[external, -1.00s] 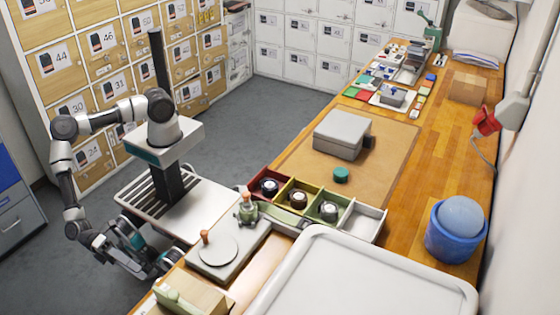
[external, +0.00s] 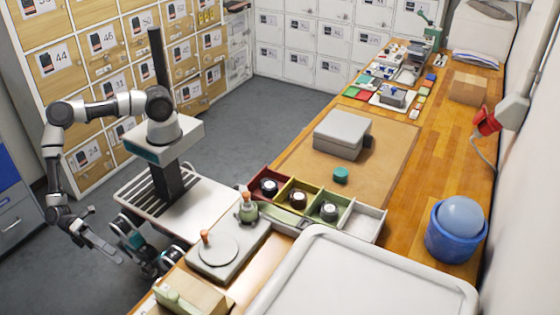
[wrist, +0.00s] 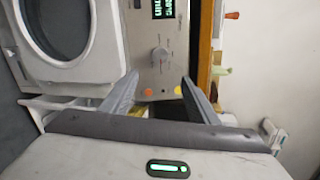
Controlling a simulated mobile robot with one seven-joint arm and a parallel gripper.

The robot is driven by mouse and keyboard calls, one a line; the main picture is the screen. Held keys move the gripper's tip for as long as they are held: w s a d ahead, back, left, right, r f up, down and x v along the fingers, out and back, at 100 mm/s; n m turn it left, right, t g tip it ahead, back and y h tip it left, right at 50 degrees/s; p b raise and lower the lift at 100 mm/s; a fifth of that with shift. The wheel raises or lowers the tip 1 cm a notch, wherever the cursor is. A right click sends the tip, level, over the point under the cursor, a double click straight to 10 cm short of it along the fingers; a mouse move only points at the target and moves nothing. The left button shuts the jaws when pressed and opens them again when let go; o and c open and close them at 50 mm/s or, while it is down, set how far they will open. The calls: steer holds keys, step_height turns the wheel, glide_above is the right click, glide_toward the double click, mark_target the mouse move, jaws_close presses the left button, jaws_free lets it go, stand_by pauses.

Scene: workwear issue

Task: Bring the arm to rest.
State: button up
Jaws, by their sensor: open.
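My arm hangs down at the left of the external view, off the side of the wooden workbench (external: 449,146). My gripper (external: 117,252) is low beside my base, over the floor and clear of the bench top. In the wrist view my gripper (wrist: 158,82) is open, its two fingers spread with nothing between them. Beyond the fingers is a light machine front (wrist: 160,45) with a dial, a small green display and a round door (wrist: 58,30) at the upper left.
On the bench are coloured bins (external: 264,184), a grey case (external: 341,135), a teal puck (external: 341,175), a blue tub (external: 452,245) and a large white tray (external: 290,300). Numbered lockers (external: 100,45) stand behind my arm. The grey floor (external: 262,112) between bench and lockers is clear.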

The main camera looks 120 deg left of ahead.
steer(key=w+a+r+n+g+y+b, duration=0.1)
steer(key=w+a+n+g+y, duration=0.35)
steer(key=a, duration=0.65)
steer(key=w+a+r+n+g+y+b, duration=0.1)
steer(key=w+a+n+g+y, duration=0.1)
steer(key=w+a+n+g, duration=0.7)
steer(key=s+a+r+n+g+h+b, duration=0.1)
steer(key=s+a+r+n+g+h, duration=0.15)
steer(key=a, duration=0.45)
steer(key=s+a+r+n+g+h+b, duration=0.1)
steer(key=s+a+r+n+h, duration=0.15)
steer(key=a, duration=0.45)
steer(key=s+a+r+n+t+h+b, duration=0.1)
steer(key=s+a+r+n+h, duration=0.35)
steer(key=a+r+n, duration=0.4)
steer(key=a+r+m+t+p, duration=0.3)
steer(key=r+p, duration=0.8)
steer(key=r, duration=0.4)
steer(key=a+r+m+t+y+p, duration=0.1)
steer(key=a+r+m+t+p, duration=0.2)
steer(key=r+p, duration=0.8)
step_height(320, 180, up, 4)
steer(key=shift+w+a+r+m+y, duration=0.15)
steer(key=shift+w+a+m+y, duration=0.15)
steer(key=shift+a+m, duration=0.35)
